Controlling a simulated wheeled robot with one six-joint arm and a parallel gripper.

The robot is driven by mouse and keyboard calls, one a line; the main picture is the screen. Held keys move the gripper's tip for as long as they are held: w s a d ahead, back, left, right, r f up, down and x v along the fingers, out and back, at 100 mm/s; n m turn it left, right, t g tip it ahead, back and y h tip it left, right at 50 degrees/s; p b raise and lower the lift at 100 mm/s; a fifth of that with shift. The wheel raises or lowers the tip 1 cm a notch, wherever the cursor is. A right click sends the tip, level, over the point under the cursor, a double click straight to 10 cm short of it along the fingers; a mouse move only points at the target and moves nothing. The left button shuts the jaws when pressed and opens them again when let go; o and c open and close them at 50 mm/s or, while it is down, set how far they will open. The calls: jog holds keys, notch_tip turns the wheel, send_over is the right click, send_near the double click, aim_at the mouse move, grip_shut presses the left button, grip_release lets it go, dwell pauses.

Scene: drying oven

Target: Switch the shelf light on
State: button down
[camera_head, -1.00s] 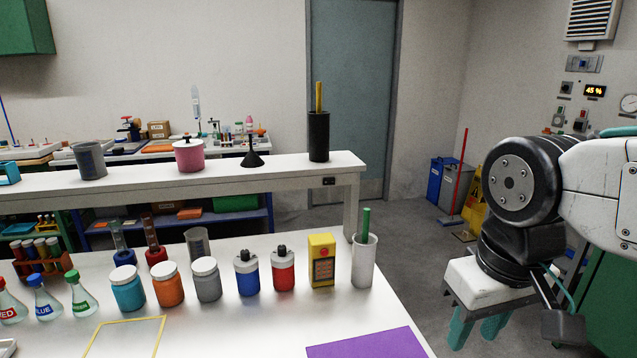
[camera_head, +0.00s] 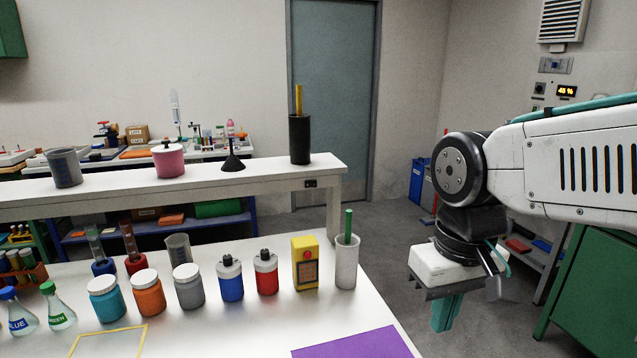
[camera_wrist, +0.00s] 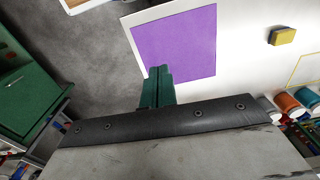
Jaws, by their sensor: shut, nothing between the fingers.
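A small black switch plate (camera_head: 311,183) sits on the front edge of the raised white shelf (camera_head: 250,186), near its right end. It is too small to tell its setting, and no lit lamp shows on the shelf. My gripper (camera_head: 446,312) hangs fingers down to the right of the white table, well apart from the switch. In the wrist view its teal fingers (camera_wrist: 157,82) are together and empty, overlapping the edge of the purple mat (camera_wrist: 178,44). The switch is not seen in the wrist view.
The table in front of the shelf holds a white cup (camera_head: 346,265) with a green rod, a yellow box (camera_head: 305,262), several jars and flasks. The purple mat also shows in the head view (camera_head: 355,346). A green cabinet (camera_head: 590,290) stands right. Floor between is open.

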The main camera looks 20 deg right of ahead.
jog(key=w+r+n+t+y, duration=0.2)
jog(key=w+n, duration=0.6)
jog(key=w, duration=1.4)
jog(key=w+d+r+n+t+y, duration=0.1)
jog(key=w+r+n+t, duration=0.3)
jog(key=w, duration=1.7)
jog(key=r+n+y, duration=0.1)
jog(key=n, duration=0.2)
jog(key=shift+w+d+r+n, duration=0.15)
jog(key=shift+w+r+n, duration=0.2)
jog(key=shift+n, duration=0.05)
